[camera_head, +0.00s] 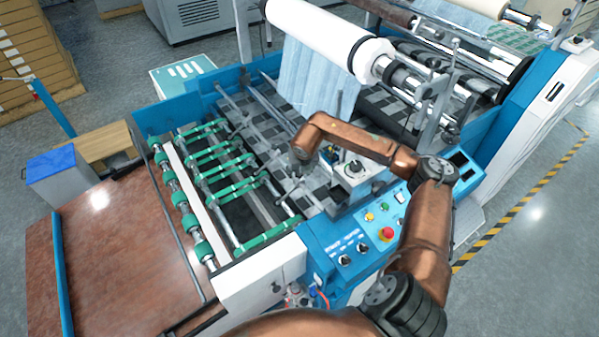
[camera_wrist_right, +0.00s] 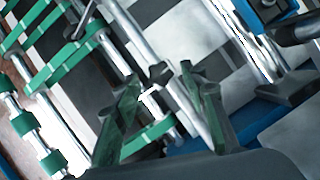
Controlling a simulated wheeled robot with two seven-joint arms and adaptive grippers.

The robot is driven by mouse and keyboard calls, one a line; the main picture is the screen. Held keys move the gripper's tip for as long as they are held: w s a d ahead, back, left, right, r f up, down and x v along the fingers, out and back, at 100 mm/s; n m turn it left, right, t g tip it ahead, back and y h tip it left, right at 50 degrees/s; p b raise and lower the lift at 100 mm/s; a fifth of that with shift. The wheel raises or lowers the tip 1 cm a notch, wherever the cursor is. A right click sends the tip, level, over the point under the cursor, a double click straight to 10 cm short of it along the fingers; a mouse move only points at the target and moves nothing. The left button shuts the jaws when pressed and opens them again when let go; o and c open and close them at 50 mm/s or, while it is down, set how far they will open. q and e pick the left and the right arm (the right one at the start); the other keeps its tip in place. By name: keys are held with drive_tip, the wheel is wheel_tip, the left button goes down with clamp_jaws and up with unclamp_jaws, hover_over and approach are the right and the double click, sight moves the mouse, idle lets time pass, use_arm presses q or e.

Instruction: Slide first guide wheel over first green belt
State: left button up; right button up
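My right gripper (camera_head: 293,163) hangs above the paper-feed table of the machine. In the right wrist view its two fingers (camera_wrist_right: 163,95) are spread apart, with nothing clearly held between them. A small dark piece (camera_wrist_right: 160,73), possibly the first guide wheel, sits on a metal rod just beyond and between the fingertips. The nearest green belt (camera_head: 268,238) runs across the front of the feed table; in the wrist view a green belt (camera_wrist_right: 147,138) shows between and behind the fingers. Whether the dark piece touches a belt cannot be told. My left gripper is not in view.
Several more green belts (camera_head: 215,150) and a shaft with green rollers (camera_head: 181,198) lie to the left. The control panel (camera_head: 362,235) with buttons is close to my right arm. A large white film roll (camera_head: 325,38) stands behind. The brown board (camera_head: 130,260) is clear.

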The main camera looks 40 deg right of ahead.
drive_tip(key=shift+w+d+f, duration=0.1)
drive_tip(key=shift+f, duration=0.2)
drive_tip(key=shift+c, duration=0.6)
clamp_jaws()
